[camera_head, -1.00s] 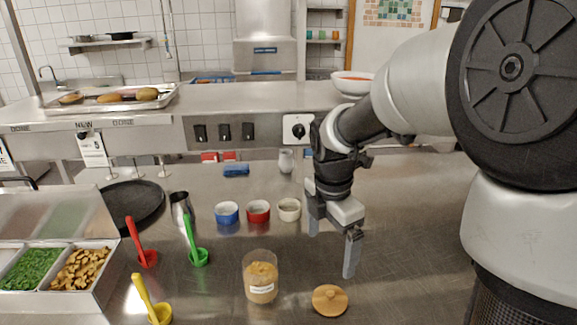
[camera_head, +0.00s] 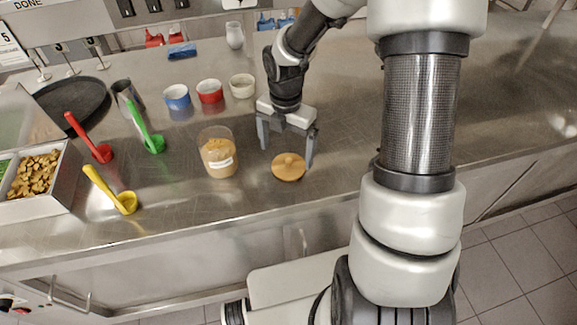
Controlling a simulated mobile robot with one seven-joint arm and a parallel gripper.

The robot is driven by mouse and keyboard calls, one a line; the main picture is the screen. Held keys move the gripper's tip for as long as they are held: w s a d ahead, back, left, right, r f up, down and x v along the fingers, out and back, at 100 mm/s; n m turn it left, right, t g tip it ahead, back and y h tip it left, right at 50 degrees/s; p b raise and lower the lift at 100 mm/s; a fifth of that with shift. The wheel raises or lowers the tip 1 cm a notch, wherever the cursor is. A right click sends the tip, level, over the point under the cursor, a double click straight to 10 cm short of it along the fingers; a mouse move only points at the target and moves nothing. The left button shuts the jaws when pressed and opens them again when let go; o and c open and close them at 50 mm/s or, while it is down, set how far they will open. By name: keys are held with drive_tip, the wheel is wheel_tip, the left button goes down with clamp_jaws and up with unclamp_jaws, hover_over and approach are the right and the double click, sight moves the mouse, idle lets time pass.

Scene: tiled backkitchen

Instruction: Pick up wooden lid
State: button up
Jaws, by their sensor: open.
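The wooden lid (camera_head: 288,167) is a round, light brown disc with a small knob on top. It lies flat on the steel counter near its front edge. My gripper (camera_head: 287,156) is open and empty, pointing down. Its two fingers appear above and slightly behind the lid, the right fingertip close to the lid's right edge in the picture. I cannot tell how high the fingertips are above the counter. A clear glass jar (camera_head: 218,158) with brownish contents and a white label stands left of the lid.
The steel counter (camera_head: 430,190) right of the lid is clear.

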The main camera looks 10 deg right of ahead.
sight(289, 159)
drive_tip(key=f, duration=0.5)
drive_tip(key=shift+w+d+f, duration=0.1)
drive_tip(key=shift+w+d, duration=0.1)
drive_tip(key=shift+d, duration=0.1)
